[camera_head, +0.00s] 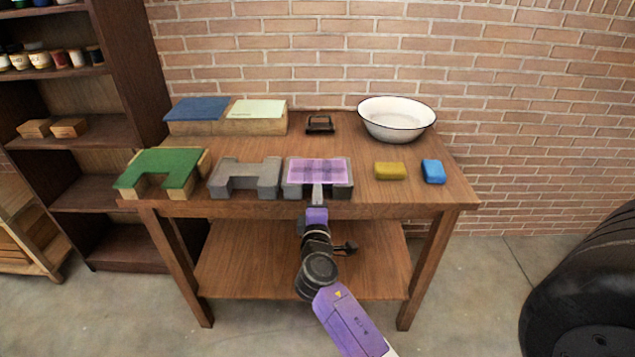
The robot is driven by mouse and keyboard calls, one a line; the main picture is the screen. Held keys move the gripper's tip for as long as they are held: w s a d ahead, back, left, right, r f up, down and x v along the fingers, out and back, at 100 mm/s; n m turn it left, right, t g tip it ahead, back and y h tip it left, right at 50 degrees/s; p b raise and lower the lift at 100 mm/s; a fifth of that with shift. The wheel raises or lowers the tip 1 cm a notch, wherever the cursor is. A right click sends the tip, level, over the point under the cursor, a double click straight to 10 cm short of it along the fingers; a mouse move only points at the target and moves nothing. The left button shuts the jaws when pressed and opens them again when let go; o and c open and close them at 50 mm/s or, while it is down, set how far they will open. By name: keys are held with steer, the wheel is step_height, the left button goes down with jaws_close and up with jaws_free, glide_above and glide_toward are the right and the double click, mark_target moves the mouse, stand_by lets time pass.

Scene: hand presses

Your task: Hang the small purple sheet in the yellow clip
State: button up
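The small purple sheet (318,170) lies flat on top of a grey U-shaped block (341,190) at the front middle of the wooden table. My gripper (318,192) is at the block's front notch, at or just under the near edge of the sheet. Its fingers are small and seen from behind, so I cannot tell whether they are open or shut on the sheet. I cannot make out a yellow clip.
A blue block (433,171) is right of the yellow one. A second grey U-shaped block (245,178) and a green-topped one (162,170) stand left. Behind are a white basin (396,117), a small dark object (319,124), and a wooden block with blue and pale green sheets (257,108).

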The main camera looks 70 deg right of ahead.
mark_target(317, 176)
steer(key=shift+x, duration=2.55)
jaws_close()
steer(key=shift+r, duration=0.1)
step_height(317, 176, up, 3)
steer(key=shift+p, duration=1.05)
